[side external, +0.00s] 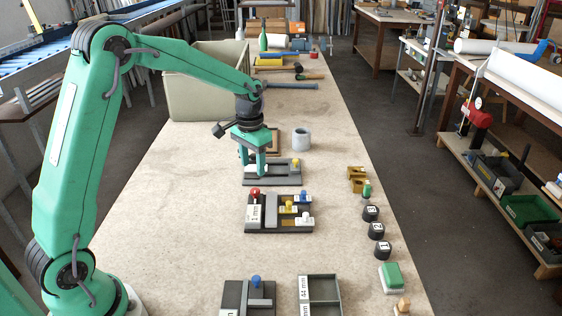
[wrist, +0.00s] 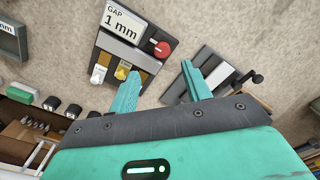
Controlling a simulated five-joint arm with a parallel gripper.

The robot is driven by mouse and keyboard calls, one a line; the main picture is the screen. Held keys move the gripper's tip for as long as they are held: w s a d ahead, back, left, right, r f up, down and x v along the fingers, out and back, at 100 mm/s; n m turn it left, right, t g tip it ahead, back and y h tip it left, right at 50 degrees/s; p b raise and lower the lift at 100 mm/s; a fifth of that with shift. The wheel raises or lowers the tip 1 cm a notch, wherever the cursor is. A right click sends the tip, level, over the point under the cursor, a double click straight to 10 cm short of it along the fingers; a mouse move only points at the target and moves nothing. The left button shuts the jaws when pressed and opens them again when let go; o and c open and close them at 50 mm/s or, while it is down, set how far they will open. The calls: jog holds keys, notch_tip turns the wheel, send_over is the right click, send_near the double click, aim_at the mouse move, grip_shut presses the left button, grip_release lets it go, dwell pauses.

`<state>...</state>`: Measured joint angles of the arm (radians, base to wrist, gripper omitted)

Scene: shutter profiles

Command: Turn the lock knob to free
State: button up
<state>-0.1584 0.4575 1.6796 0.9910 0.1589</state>
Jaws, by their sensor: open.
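The likely lock knob is a round red knob (side external: 255,192) at the left end of a dark block labelled 1 mm (side external: 270,222). The knob (wrist: 161,49) and the block's GAP 1 mm label (wrist: 122,22) also show in the wrist view. I cannot read the knob's setting. My gripper (side external: 253,166) is open, fingers pointing down, over the farther dark plate (side external: 283,180), beyond the knob in the side view. In the wrist view, my gripper (wrist: 160,70) has nothing between its fingertips; the knob appears just ahead of them, not held.
The 1 mm block carries yellow (side external: 288,206) and white (side external: 303,218) pieces. A grey cylinder (side external: 301,139) and beige bin (side external: 205,90) stand behind. Several black knobs (side external: 376,230) line the right edge. The left bench is clear.

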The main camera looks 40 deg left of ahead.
aim_at(255, 190)
jog(key=shift+w+a+f, duration=0.2)
jog(key=shift+w+f, duration=0.05)
jog(key=shift+f, duration=0.25)
jog(key=shift+f, duration=0.1)
jog(key=shift+f, duration=3.8)
jog(key=shift+c, duration=0.3)
jog(key=c, duration=0.9)
